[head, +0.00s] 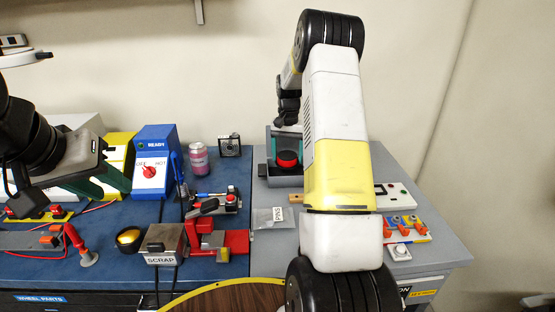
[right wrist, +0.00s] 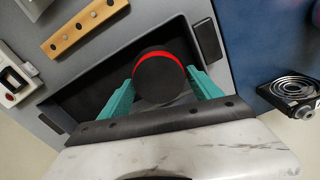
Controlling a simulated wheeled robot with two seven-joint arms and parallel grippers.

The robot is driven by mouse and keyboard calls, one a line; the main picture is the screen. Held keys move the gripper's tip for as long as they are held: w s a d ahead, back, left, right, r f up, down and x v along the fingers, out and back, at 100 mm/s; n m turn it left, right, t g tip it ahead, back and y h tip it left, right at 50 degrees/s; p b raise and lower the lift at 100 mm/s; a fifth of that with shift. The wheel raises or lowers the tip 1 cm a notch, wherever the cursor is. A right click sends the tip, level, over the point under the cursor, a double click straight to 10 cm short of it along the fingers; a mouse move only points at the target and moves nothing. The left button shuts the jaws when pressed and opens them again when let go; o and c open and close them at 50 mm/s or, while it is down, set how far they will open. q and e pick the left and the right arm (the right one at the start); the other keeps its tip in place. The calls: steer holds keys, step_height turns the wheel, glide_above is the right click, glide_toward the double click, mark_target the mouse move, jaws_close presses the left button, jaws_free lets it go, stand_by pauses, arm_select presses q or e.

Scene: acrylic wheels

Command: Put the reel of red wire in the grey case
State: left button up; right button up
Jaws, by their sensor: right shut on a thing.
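The reel of red wire (head: 287,157) has black ends and a red band. In the right wrist view the reel (right wrist: 160,80) sits between the teal fingers of my right gripper (right wrist: 160,74), which is shut on it. The grey case (head: 284,182) is open, with a dark inside. The reel is at the case's opening, within its walls as seen from the wrist; I cannot tell whether it touches the floor. My left gripper (head: 104,184) is at the left over the blue mat, its teal fingers apart and empty. My right arm hides part of the case's surroundings.
A wooden strip (right wrist: 84,27) and a white switch box (right wrist: 16,82) lie beside the case. A bag of pins (head: 272,217) lies in front of the case.

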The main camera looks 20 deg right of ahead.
mark_target(287, 174)
steer(key=shift+f, duration=2.5)
steer(key=shift+f, duration=0.1)
steer(key=o, duration=1.5)
